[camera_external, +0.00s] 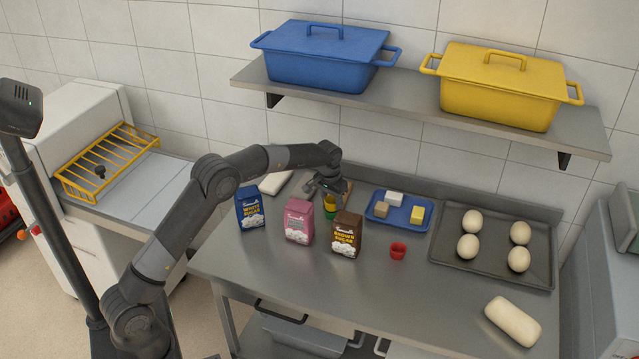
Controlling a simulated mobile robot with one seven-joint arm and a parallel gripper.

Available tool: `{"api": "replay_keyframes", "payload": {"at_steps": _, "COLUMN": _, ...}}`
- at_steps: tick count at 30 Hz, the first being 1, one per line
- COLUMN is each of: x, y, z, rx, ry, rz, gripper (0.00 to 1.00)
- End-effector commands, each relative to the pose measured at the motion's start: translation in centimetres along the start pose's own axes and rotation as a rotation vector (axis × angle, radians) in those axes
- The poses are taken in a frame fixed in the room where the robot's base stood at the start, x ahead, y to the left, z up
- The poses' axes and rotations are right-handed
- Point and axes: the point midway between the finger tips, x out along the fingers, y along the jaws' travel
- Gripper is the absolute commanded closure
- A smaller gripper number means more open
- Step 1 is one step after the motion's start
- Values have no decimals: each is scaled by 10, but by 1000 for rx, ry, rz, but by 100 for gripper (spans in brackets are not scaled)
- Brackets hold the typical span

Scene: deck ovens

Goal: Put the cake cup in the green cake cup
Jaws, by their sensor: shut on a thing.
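A green cake cup (330,213) stands on the steel table behind the pink and brown packets. A yellow cake cup (330,201) shows directly above it, between the fingers of my gripper (328,195). My gripper points down and is shut on the yellow cup. The yellow cup looks upright and in line with the green one. I cannot tell whether it is inside the green cup or just over it. A red cake cup (398,251) stands apart on the table to the right of the brown packet.
A blue packet (249,209), a pink packet (298,222) and a brown packet (346,235) stand in front. A blue tray (399,217) with small blocks and a dark tray (492,265) with dough balls lie right. A shelf (420,107) with lidded pots hangs above.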

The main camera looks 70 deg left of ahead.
Motion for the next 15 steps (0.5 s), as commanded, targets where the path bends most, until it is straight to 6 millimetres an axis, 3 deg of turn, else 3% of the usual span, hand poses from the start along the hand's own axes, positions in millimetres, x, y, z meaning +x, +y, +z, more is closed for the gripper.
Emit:
{"api": "replay_keyframes", "payload": {"at_steps": 9, "x": 7, "y": 0, "z": 1, "rx": 0, "ry": 1, "rz": 0, "gripper": 76}}
{"api": "replay_keyframes", "payload": {"at_steps": 10, "x": 7, "y": 0, "z": 1, "rx": 0, "ry": 1, "rz": 0, "gripper": 53}}
{"api": "replay_keyframes", "payload": {"at_steps": 15, "x": 7, "y": 0, "z": 1, "rx": 0, "ry": 0, "rz": 0, "gripper": 39}}
